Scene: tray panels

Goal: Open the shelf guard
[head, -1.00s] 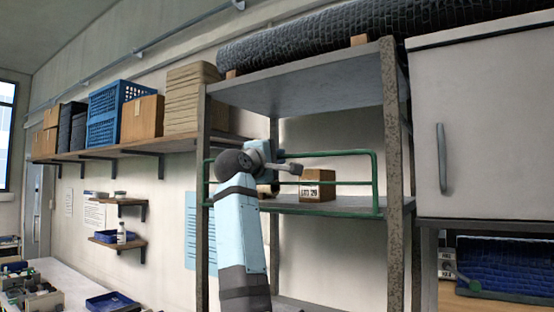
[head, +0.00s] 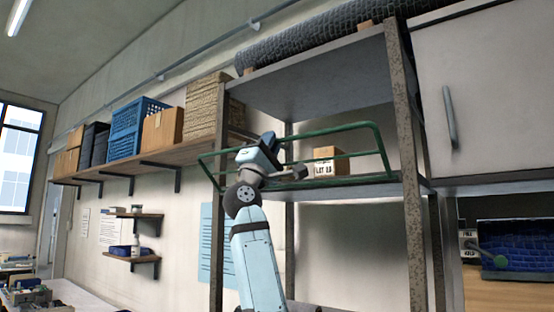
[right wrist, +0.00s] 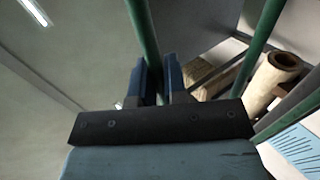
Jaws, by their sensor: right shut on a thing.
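The shelf guard (head: 384,150) is a green tube frame along the front of the middle shelf (head: 350,193). It leans outward from the shelf, with its top rail out in front of the posts. My right gripper (head: 268,141) is at the guard, left of its middle. In the right wrist view the two dark blue fingers of my right gripper (right wrist: 160,82) are shut around a green bar of the guard (right wrist: 143,35). My left gripper is not in view.
A cardboard box (head: 328,162) stands on the shelf behind the guard. A brown roll (right wrist: 276,78) shows behind the bars in the right wrist view. Speckled posts (head: 405,110) frame the rack. A grey cabinet (head: 485,90) is at right, and a wall shelf (head: 150,158) with boxes at left.

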